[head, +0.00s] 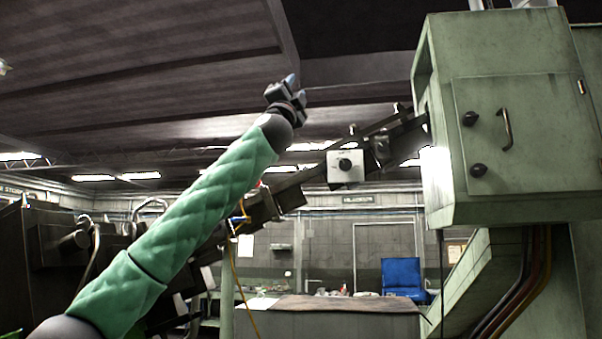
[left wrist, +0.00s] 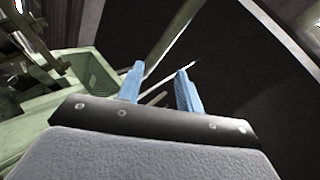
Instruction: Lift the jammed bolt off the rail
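My left arm in its green sleeve rises from the lower left of the head view. Its gripper (head: 284,87) is raised high, above the dark sloping rail (head: 290,192) in the picture. In the left wrist view the two blue fingers of this gripper (left wrist: 161,72) stand apart, with nothing clearly held between them. Thin light strips show behind the fingers; I cannot tell what they are. I cannot make out the jammed bolt in either view. My right gripper is not in view.
A green machine cabinet (head: 525,130) stands at the right, where the rail's upper end meets it. A white box with a black knob (head: 345,167) is mounted on the rail. A bench (head: 330,318) and a blue chair (head: 402,275) are farther back.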

